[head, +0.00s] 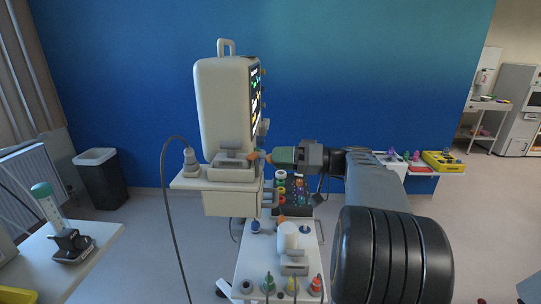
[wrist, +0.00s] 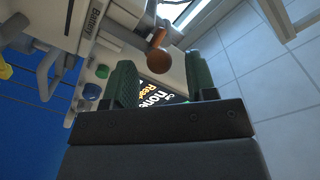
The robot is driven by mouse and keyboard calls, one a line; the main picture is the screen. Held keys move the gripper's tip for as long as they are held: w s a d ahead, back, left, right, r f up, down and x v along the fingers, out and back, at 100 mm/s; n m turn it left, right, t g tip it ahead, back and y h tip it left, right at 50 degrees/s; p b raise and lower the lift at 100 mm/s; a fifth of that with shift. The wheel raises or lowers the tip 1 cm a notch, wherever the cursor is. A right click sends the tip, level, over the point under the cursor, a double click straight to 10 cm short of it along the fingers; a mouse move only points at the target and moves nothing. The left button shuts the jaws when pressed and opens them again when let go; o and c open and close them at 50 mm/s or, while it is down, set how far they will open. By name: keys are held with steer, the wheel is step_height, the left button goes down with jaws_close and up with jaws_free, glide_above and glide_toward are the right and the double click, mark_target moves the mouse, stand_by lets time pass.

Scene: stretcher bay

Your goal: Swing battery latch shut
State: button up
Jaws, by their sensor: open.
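The monitor (head: 222,100) stands on a shelf over a trolley, its lit screen facing right. A panel labelled "Battery" (wrist: 90,22) shows at the upper left of the wrist view. The latch's round orange knob (wrist: 158,38) sits on a short arm just beyond my fingertips, roughly in line with the gap between them; a small orange part (head: 255,155) shows beside the monitor's base in the head view. My gripper (head: 278,156) points left at the monitor's lower right. In the wrist view its green-padded fingers (wrist: 159,65) are apart, with nothing clearly held. Contact with the knob cannot be told.
The shelf (head: 195,183) carries a pale connector (head: 190,160) whose dark cable hangs left. The trolley (head: 262,262) below holds coloured connectors and a white roll (head: 288,237). A side table (head: 62,255) stands at lower left, a bin (head: 101,180) behind it. Floor between is free.

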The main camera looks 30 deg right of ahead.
steer(key=shift+x, duration=1.4)
steer(key=shift+c, duration=0.2)
steer(key=c, duration=0.8)
steer(key=shift+f, duration=0.1)
